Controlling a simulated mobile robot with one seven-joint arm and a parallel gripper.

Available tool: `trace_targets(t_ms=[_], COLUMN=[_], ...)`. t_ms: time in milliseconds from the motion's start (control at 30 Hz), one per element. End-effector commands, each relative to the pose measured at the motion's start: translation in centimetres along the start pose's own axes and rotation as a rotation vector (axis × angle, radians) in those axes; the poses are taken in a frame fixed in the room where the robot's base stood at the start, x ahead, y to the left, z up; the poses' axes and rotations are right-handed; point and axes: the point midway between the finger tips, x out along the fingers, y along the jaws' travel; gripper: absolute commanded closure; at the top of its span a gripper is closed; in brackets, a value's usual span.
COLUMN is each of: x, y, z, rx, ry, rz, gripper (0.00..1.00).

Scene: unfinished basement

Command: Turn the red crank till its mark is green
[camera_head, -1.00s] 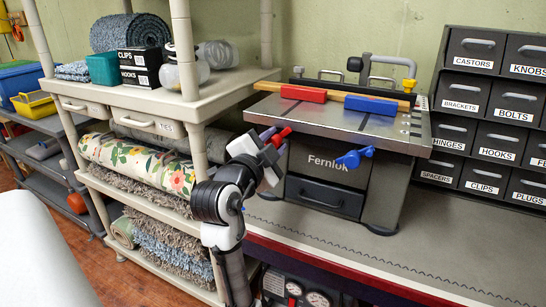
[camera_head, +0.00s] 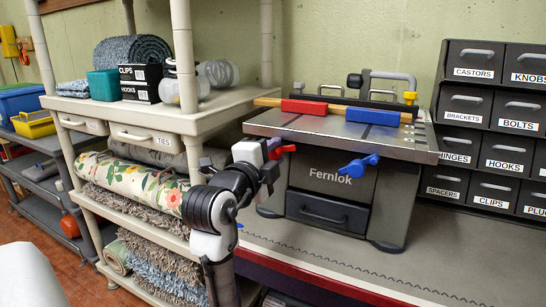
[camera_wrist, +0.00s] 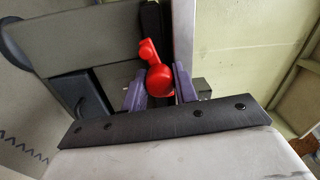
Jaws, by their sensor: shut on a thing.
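The red crank (camera_head: 284,151) sticks out at the upper left of the grey Fernlok machine (camera_head: 330,182). In the wrist view the red crank's rounded knob (camera_wrist: 160,77) sits between two purple fingers, with its arm pointing up. My gripper (camera_head: 272,150) is shut on the red crank at the machine's left side; it also shows in the wrist view (camera_wrist: 159,86). A blue crank (camera_head: 358,166) sits on the machine's front, apart from my gripper. I cannot make out a mark or its colour for the red crank; my gripper covers part of that area.
A red block (camera_head: 304,107) and a blue block (camera_head: 372,117) lie along a wooden strip on the machine top. A beige shelf (camera_head: 190,122) stands close to the left of my arm. Labelled drawers (camera_head: 497,125) stand at the right. The bench front (camera_head: 400,268) is clear.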

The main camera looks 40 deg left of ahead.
Motion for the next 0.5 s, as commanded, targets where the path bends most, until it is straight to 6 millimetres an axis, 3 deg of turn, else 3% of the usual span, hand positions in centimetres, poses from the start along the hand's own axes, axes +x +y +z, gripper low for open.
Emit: trace_targets(t_ms=[300, 333, 500], x=[0.00, 0.00, 0.00], y=[0.01, 0.01, 0.00], z=[-0.02, -0.01, -0.01], rx=[0.000, -0.001, -0.001], ry=[0.001, 0.001, 0.001], rz=[0.000, 0.000, 0.000], gripper=[0.94, 0.67, 0.50])
